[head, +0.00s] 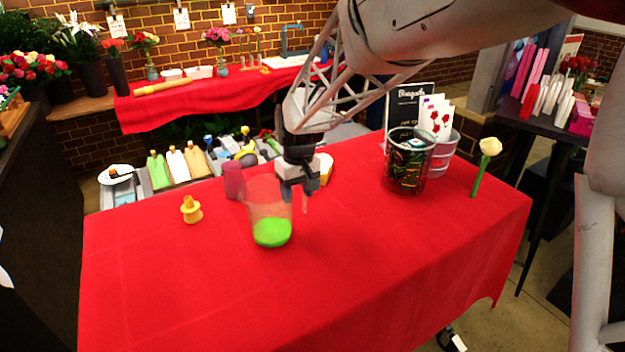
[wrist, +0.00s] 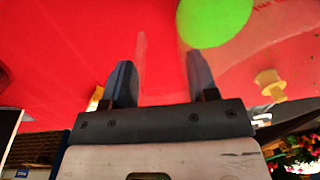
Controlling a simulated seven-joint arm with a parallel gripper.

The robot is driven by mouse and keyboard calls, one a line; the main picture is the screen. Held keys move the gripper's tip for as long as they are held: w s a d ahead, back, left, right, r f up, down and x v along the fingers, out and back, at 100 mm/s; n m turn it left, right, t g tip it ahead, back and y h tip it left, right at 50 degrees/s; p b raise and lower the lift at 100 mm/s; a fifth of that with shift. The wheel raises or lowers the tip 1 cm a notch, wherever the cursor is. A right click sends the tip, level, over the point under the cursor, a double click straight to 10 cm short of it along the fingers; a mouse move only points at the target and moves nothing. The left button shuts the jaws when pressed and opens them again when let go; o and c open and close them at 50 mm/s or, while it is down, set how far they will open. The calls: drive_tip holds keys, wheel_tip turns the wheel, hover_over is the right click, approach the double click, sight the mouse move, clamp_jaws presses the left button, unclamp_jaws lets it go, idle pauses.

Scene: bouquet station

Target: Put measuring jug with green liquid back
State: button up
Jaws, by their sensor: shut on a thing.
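The measuring jug (head: 266,205) is clear, with bright green liquid (head: 272,233) in its bottom. It stands about upright over the front-middle of the red table; I cannot tell whether its base touches the cloth. My gripper (head: 296,194) is at the jug's right side, shut on its wall or handle; the exact hold is hard to see. In the wrist view, the two fingers of my gripper (wrist: 160,82) have the see-through jug wall between them, and the green liquid (wrist: 215,18) shows beyond.
A purple cup (head: 233,180) stands behind the jug, and a yellow stoppered piece (head: 191,209) is to its left. A dark wire bin (head: 409,165), a grey bucket (head: 444,155) and a white rose (head: 487,160) are at the right. The table's front is clear.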

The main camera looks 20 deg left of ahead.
drive_tip(key=shift+f, duration=0.35)
drive_tip(key=o, duration=1.3)
drive_tip(key=shift+f, duration=0.15)
drive_tip(key=shift+r, duration=0.2)
drive_tip(key=r, duration=1.2)
drive_tip(key=shift+w+d, duration=0.25)
